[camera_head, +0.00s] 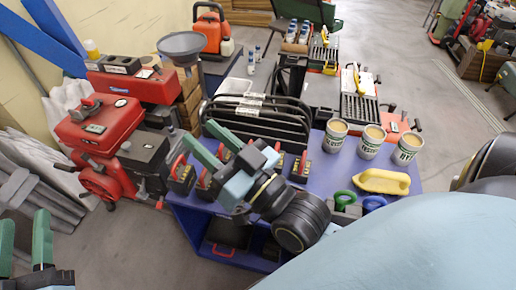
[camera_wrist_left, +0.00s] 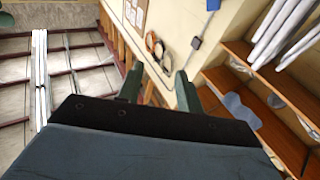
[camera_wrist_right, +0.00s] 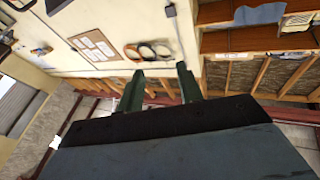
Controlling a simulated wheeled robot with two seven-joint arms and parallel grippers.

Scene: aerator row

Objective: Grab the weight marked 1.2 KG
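Several small dark blocks with red handles and yellowish labels stand on the blue-purple table (camera_head: 190,208): one at the left edge (camera_head: 181,177), one right of my right gripper (camera_head: 301,168), others partly hidden behind that gripper. Their markings are too small to read, so I cannot tell which is 1.2 KG. My right gripper (camera_head: 197,132) is over the table's left part, its green fingers apart and empty; they also show in the right wrist view (camera_wrist_right: 160,82). My left gripper (camera_head: 23,228) is at the bottom left, away from the table, open and empty, also in the left wrist view (camera_wrist_left: 160,82).
A black rack (camera_head: 258,125) stands behind the blocks. Red machines (camera_head: 100,125) stand left of the table.

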